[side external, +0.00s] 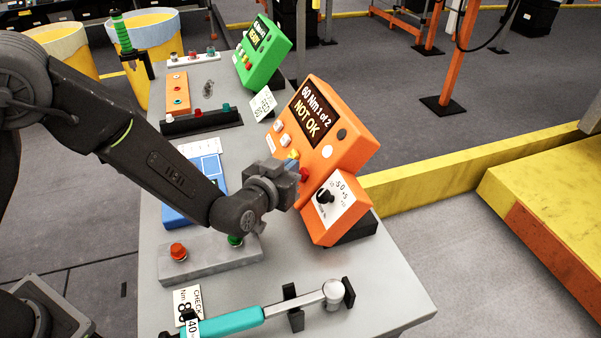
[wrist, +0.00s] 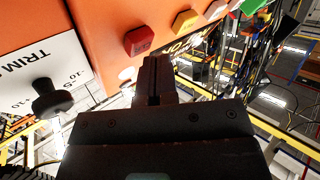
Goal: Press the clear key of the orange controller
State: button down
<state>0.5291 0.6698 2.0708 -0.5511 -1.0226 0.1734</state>
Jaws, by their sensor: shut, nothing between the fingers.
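The orange controller (side external: 338,150) stands tilted on the grey bench, its screen (side external: 309,112) reading "60 Nm 1 of 2 NOT OK". A row of keys runs below the screen: pale ones, a yellow key (wrist: 185,22) and a red key (wrist: 138,40). I cannot read which is marked clear. My gripper (wrist: 155,78) is shut and empty, its fingertips close to the controller's face, just below the red key in the wrist view. In the side view my gripper (side external: 292,178) is beside the red key (side external: 304,174); contact cannot be told.
A trim dial with a black knob (wrist: 52,100) is on the controller near my gripper. A green controller (side external: 262,52) stands farther back. A grey box with red (side external: 178,251) and green buttons and a teal torque wrench (side external: 225,322) lie nearer on the bench.

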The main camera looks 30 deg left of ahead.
jog(key=shift+w+d+f, duration=0.2)
jog(key=shift+f, duration=0.25)
dwell(1.0)
jog(key=shift+s+r, duration=0.1)
jog(key=shift+s+a+r, duration=0.45)
jog(key=shift+a, duration=0.1)
jog(key=shift+r, duration=0.15)
jog(key=s+a+r, duration=0.2)
jog(key=r, duration=0.1)
jog(key=shift+s+a, duration=0.35)
dwell(0.7)
